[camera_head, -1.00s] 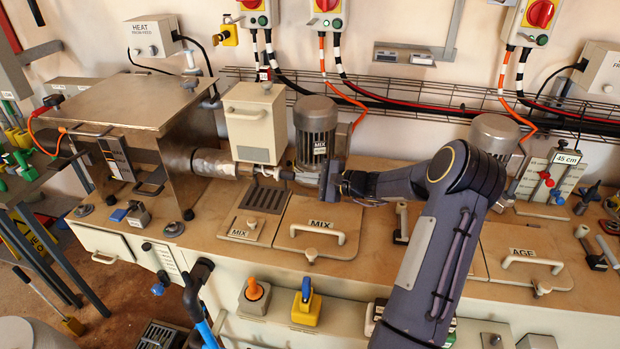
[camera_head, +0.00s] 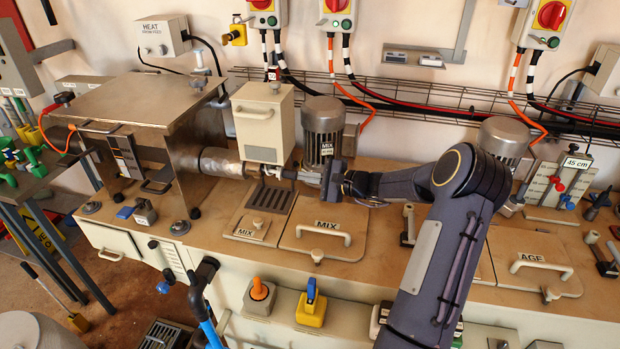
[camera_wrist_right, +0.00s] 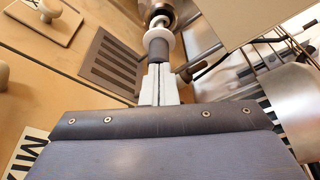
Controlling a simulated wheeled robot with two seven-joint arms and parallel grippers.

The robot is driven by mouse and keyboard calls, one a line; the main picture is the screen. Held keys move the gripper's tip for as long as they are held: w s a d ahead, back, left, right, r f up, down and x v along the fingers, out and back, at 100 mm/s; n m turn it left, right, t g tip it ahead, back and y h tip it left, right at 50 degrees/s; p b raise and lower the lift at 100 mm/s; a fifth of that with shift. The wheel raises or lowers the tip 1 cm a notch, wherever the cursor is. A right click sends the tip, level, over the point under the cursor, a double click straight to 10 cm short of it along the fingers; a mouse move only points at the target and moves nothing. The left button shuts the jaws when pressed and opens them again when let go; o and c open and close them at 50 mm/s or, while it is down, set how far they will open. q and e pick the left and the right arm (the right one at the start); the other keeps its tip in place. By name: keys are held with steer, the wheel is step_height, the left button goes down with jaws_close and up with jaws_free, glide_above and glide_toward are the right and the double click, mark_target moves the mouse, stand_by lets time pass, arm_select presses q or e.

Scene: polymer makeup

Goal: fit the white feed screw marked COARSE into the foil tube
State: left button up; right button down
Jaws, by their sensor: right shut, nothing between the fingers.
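The foil tube (camera_head: 220,162) runs level out of the steel housing toward the cream MIX box. In the right wrist view a metallic tube mouth (camera_wrist_right: 157,10) is at the top. A white ring (camera_wrist_right: 160,32) and a dark round grip (camera_wrist_right: 158,49) stand in line with this mouth; they look like the outer end of the white feed screw, the rest being hidden. No COARSE marking is readable. My right gripper (camera_head: 300,176) is shut and empty, its pale fingertips (camera_wrist_right: 159,68) right behind the dark grip. I cannot tell whether they touch it.
The MIX box (camera_head: 263,118) and a grey motor (camera_head: 323,122) stand close behind my right gripper. A dark grating (camera_head: 268,199) and the MIX lid with its handle (camera_head: 324,233) lie in front. The steel housing (camera_head: 140,100) is at the left.

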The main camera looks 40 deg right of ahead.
mark_target(294, 175)
steer(key=shift+w+a+f+b, duration=0.1)
steer(key=shift+w+a+b, duration=0.4)
steer(key=shift+w+a, duration=0.45)
steer(key=shift+w+a+b, duration=0.5)
steer(key=shift+w+a, duration=0.2)
steer(key=shift+w, duration=0.4)
stand_by(0.5)
steer(key=d+b+v, duration=0.1)
steer(key=b+v, duration=0.1)
steer(key=v, duration=0.9)
steer(key=s+a+r+n+g+y+p, duration=0.1)
steer(key=s+a+r+n+g, duration=0.2)
steer(key=a, duration=0.7)
steer(key=s+a+r+n+g+y, duration=0.1)
steer(key=s+a+r+n+g, duration=0.1)
steer(key=s+a+n+g, duration=0.5)
steer(key=s+a+f+n+h, duration=0.2)
steer(key=s+a+n, duration=0.2)
steer(key=s, duration=0.4)
steer(key=s+a+f+n+t+h, duration=0.1)
steer(key=s+a+f+n+h, duration=0.1)
steer(key=s+a, duration=0.4)
steer(key=s+n+h+p, duration=0.1)
steer(key=s+n, duration=0.1)
steer(key=s, duration=0.1)
steer(key=shift+s+n, duration=0.2)
steer(key=shift+n, duration=0.2)
